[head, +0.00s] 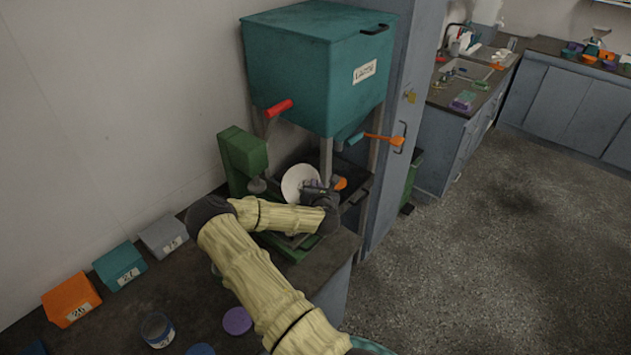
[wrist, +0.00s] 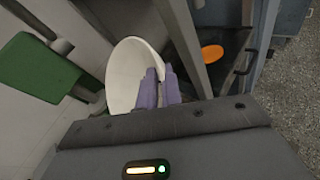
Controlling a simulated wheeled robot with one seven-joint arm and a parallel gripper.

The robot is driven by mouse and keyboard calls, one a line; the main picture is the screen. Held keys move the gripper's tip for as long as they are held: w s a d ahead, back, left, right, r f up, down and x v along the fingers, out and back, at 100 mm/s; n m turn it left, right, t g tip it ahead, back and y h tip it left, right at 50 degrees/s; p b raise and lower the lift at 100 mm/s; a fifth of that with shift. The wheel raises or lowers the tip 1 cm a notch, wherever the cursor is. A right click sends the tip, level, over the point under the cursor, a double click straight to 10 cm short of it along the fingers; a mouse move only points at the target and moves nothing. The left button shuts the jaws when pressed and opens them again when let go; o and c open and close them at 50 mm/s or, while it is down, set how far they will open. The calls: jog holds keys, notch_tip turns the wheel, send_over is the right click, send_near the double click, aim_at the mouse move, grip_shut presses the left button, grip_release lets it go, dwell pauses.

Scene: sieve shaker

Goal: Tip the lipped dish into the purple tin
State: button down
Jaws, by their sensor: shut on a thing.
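My gripper (head: 320,187) is shut on the rim of a white dish (head: 296,181), beside the green machine and in front of the dark stand. In the wrist view its two purple fingers (wrist: 157,88) pinch the right side of the dish (wrist: 124,70). The dish looks strongly tilted, its pale inside facing the camera; I see no contents in it. A round purple thing (head: 237,321), perhaps the purple tin or a lid, is on the near bench beside my arm, well apart from the dish. Its height is hard to tell.
A green machine (head: 241,158) stands left of the dish. A teal hopper (head: 315,75) with red and orange handles hangs above. An orange disc (wrist: 212,53) lies on the dark stand. Numbered orange, teal and grey boxes line the wall. A blue-labelled jar (head: 158,331) stands nearby.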

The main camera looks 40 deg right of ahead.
jog(key=y+p, duration=0.1)
jog(key=d+f+m+g+y+p, duration=0.1)
jog(key=p, duration=0.1)
jog(key=shift+w+m+g+p, duration=0.15)
jog(key=shift+m+g+p, duration=0.15)
jog(key=m+y+p, duration=0.1)
jog(key=p, duration=0.1)
jog(key=f+g+y+p, duration=0.1)
jog(key=p, duration=0.1)
jog(key=shift+d+f+m+y+p, duration=0.1)
jog(key=shift+f+m+y+p, duration=0.1)
jog(key=shift+m+y+p, duration=0.15)
dwell(0.4)
